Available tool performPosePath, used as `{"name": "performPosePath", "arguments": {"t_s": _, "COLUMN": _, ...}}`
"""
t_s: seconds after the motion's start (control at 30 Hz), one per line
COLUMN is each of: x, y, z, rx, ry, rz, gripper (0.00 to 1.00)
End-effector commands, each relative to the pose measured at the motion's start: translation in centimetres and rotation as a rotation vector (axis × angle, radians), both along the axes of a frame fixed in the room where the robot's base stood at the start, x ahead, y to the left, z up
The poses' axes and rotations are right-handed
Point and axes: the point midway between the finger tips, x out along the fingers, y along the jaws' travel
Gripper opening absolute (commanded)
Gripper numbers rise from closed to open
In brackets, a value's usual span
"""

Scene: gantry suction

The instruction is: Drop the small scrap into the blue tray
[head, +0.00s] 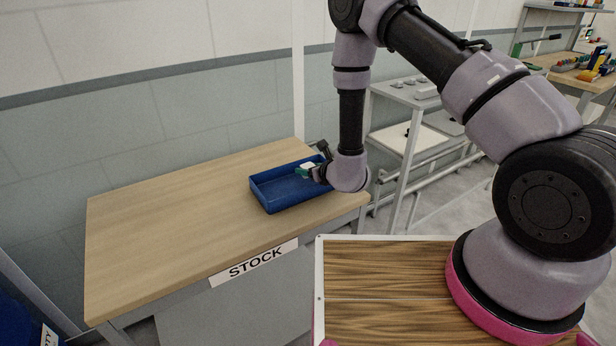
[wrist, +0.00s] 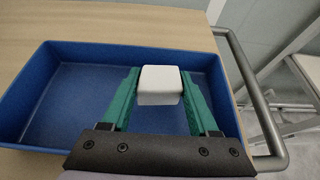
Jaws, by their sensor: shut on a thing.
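The blue tray (head: 272,201) sits on the wooden table near its right end, and its rim also shows in the wrist view (wrist: 28,82). My gripper (head: 307,169) is over the right part of the tray, with green fingers. In the wrist view my gripper (wrist: 160,88) is shut on a small white block, the scrap (wrist: 160,80). The scrap (head: 307,166) also shows as a small white patch in the head view. It appears to be held over the tray's inside; its exact height above the floor is hard to tell. The visible tray floor is empty.
The wooden table (head: 170,215) with a STOCK label is clear left of the tray. A grey metal rail (wrist: 258,100) runs close by the tray's right side. A grey-white cart (head: 410,92) stands behind my arm, and a wall is at the back.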

Motion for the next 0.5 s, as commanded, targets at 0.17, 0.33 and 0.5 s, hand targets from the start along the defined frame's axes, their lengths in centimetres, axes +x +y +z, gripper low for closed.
{"name": "performPosePath", "arguments": {"t_s": 0.17, "x": 0.0, "y": 0.0, "z": -2.5, "rx": -0.001, "ry": 0.001, "rz": 0.0, "gripper": 0.06}}
{"name": "performPosePath", "arguments": {"t_s": 0.33, "x": 0.0, "y": 0.0, "z": -2.7, "rx": 0.001, "ry": -0.001, "rz": -0.001, "gripper": 0.06}}
{"name": "performPosePath", "arguments": {"t_s": 0.5, "x": 0.0, "y": 0.0, "z": -2.7, "rx": 0.001, "ry": 0.0, "rz": 0.0, "gripper": 0.06}}
